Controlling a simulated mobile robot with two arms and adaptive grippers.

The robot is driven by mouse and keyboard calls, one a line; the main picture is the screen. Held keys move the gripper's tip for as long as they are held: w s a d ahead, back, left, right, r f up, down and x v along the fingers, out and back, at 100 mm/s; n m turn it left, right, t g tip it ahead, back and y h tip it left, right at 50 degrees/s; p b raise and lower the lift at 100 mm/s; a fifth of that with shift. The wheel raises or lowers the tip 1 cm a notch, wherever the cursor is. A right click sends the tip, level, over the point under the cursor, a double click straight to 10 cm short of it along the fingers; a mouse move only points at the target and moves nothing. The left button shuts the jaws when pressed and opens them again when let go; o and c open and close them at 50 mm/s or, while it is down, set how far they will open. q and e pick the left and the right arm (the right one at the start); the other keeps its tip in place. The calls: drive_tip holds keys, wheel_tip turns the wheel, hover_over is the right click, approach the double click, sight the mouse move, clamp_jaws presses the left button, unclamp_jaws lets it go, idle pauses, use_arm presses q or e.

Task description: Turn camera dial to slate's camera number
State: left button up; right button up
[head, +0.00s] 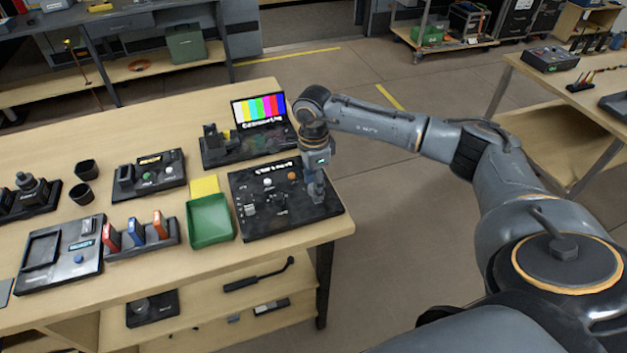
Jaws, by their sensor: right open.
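A black control panel (297,222) lies at the right end of the wooden table, with white lettering along its top that is too small to read surely. It carries a dark knob (278,199) near its middle and small white and orange buttons; which number the knob points to cannot be told. My right gripper (317,198) points down over the right part of this panel, to the right of the knob. It is open and nothing shows in it; whether it touches the panel cannot be told. I cannot pick out a slate surely. My left gripper is not in view.
A colour-bar screen (260,109) stands behind the panel. Left of the panel are a green tray (211,221), a yellow note (204,186), a rack of red, blue and orange pieces (168,238), another button box (160,182) and two dark cups. The floor right of the table is clear.

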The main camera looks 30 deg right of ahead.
drive_tip(key=shift+f, duration=0.1)
clamp_jaws()
drive_tip(key=shift+m, duration=0.4)
drive_tip(key=m+b, duration=0.2)
drive_tip(key=m, duration=0.1)
drive_tip(key=shift+f, duration=0.1)
drive_tip(key=shift+m+b, duration=0.8)
drive_tip(key=shift+m, duration=1.7)
unclamp_jaws()
